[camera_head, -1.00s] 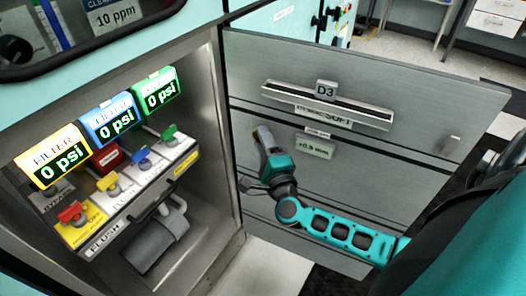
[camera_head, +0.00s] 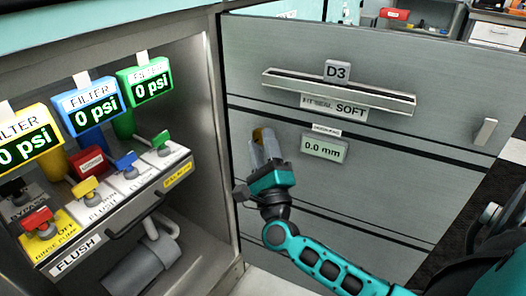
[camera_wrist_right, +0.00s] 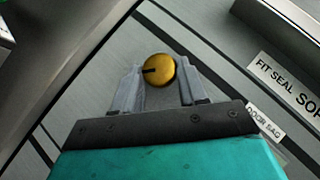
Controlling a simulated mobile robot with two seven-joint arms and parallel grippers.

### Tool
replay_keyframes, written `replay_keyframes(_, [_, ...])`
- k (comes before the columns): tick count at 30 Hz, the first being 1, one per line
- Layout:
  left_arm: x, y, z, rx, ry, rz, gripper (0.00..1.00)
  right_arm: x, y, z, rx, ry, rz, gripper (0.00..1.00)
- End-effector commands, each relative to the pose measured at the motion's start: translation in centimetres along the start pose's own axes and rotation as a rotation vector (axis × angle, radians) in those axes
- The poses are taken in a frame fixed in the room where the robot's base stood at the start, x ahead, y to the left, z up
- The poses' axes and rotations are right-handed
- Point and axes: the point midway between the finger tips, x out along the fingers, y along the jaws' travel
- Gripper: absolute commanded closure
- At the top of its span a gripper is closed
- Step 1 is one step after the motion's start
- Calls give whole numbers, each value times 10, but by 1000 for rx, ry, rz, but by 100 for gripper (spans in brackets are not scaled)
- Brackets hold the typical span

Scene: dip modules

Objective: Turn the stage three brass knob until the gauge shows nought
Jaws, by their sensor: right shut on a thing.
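The brass knob (camera_wrist_right: 158,70) sits on the grey door panel, round with a dark slot that points left in the right wrist view. It shows small in the head view (camera_head: 263,134), partly hidden by the fingers. My right gripper (camera_wrist_right: 157,84) is shut on the knob, one finger on each side; it also shows in the head view (camera_head: 265,148). The gauge (camera_head: 324,149) is a small pale display on the panel, right of the knob, reading 0.0 mm. My left gripper is not in view.
A D3 label (camera_head: 337,70) and a long handle (camera_head: 337,92) are above the gauge. To the left, an open bay holds yellow, blue and green filter displays reading 0 psi, with several coloured valves (camera_head: 86,189) and a FLUSH label (camera_head: 77,256).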

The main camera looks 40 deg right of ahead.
Motion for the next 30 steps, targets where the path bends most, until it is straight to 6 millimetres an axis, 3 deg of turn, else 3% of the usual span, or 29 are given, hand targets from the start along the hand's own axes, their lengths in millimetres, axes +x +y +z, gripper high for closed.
replay_keyframes(10, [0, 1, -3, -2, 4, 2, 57, 0, 1, 0, 4, 2, 1, 88])
replay_keyframes(11, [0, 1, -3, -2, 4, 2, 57, 0, 1, 0, 4, 2, 1, 56])
replay_keyframes(18, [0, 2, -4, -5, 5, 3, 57, 0, 0, 0, 2, 1, 0, 33])
replay_keyframes(26, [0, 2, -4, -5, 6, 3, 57, -2, 0, 0, 2, 1, 0, 33])
replay_keyframes(30, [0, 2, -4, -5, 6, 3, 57, -15, 1, 0, 1, 1, 4, 33])
